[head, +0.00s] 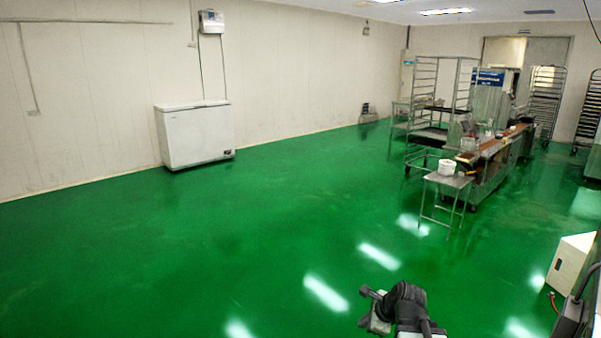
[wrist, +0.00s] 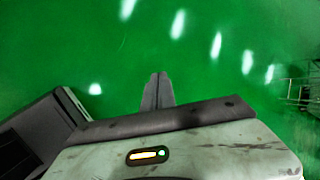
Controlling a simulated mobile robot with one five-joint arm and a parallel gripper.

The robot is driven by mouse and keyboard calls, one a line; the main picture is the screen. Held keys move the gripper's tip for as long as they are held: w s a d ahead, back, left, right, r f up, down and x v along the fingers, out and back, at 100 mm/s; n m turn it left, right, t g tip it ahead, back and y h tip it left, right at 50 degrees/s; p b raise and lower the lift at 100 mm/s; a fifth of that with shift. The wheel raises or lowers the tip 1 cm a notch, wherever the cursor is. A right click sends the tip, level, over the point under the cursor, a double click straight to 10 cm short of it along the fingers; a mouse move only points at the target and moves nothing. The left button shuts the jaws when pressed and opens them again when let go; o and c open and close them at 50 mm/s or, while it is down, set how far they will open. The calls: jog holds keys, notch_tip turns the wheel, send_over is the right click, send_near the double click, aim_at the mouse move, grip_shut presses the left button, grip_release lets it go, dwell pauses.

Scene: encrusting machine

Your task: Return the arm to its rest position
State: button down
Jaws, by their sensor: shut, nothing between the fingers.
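My gripper (wrist: 158,77) shows in the wrist view as two dark grey fingers pressed together, with nothing between them. It points out over bare green floor. In the head view my arm is folded low at the bottom edge, right of the middle. I cannot make out the fingers there. The lower part of the arm is cut off by the frame.
Green floor (head: 200,250) is open around the arm. A small metal table (head: 447,181) and the machine line (head: 490,165) stand farther off to the right. A beige box (head: 570,264) is at the right edge. A white chest freezer (head: 195,134) stands by the left wall.

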jog(key=s+a+f+n+g+b, duration=0.1)
jog(key=s+a+f+n+g, duration=0.25)
jog(key=a+n, duration=0.5)
jog(key=s+d+f+n+g+h, duration=0.1)
jog(key=s+d+n+g+h, duration=0.1)
jog(key=s+n, duration=0.5)
jog(key=d+n+h, duration=0.1)
jog(key=n, duration=0.4)
jog(key=shift+f+n, duration=0.35)
jog(key=shift+f, duration=0.05)
jog(key=shift+d, duration=0.15)
